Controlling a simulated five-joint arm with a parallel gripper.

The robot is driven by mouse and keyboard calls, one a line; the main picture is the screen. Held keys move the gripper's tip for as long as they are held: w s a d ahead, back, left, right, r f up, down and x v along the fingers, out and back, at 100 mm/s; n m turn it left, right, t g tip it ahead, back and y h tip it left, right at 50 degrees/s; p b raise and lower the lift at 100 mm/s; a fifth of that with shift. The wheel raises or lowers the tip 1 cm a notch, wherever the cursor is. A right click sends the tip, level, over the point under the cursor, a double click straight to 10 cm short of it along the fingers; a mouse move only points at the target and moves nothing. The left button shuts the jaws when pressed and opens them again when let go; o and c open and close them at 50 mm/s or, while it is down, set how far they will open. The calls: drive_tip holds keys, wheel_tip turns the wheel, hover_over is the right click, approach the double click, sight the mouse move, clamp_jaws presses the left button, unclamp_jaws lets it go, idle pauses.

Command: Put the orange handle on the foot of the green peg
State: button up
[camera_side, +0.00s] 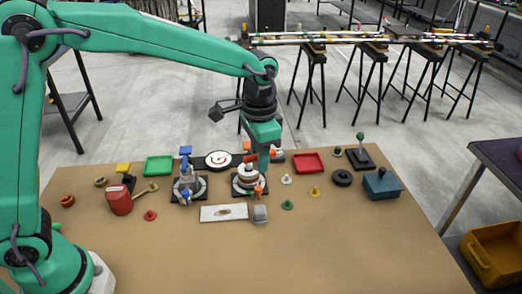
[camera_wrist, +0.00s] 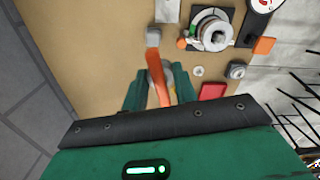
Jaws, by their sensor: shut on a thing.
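My gripper (camera_wrist: 158,90) is shut on an orange handle (camera_wrist: 156,68). The handle is long and stands out from between the green fingers in the wrist view. In the side view my gripper (camera_side: 263,165) hangs point-down beside the round valve-like part, above the table. The fingers partly hide the handle there. A green peg (camera_side: 361,137) with a round top stands upright on a dark foot (camera_side: 361,157) at the back right of the table. The handle is well apart from that foot. The peg cannot be made out in the wrist view.
The valve-like part (camera_side: 247,183) sits close by my gripper. A red tray (camera_side: 309,163), a black ring (camera_side: 342,178) and a blue box (camera_side: 382,186) stand to the right. Several small pawns lie between. The front of the brown table (camera_side: 300,260) is clear.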

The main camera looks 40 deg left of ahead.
sight(288, 200)
drive_tip(key=w+d+f+n, duration=0.1)
drive_tip(key=w+f, duration=0.1)
drive_tip(key=w+d+f+n, duration=0.1)
drive_tip(key=w+f, duration=0.1)
drive_tip(key=f, duration=0.1)
drive_tip(key=w+d+f+n, duration=0.1)
drive_tip(key=w+d+f, duration=0.1)
drive_tip(key=w+f, duration=0.1)
drive_tip(key=shift+d+f, duration=0.1)
drive_tip(key=shift+f, duration=0.1)
drive_tip(key=shift+s+f, duration=0.1)
drive_tip(key=shift+f, duration=2.4)
drive_tip(key=shift+f, duration=1.45)
idle(2.0)
drive_tip(key=o, duration=1.4)
drive_tip(key=shift+o, duration=0.2)
drive_tip(key=shift+r, duration=0.1)
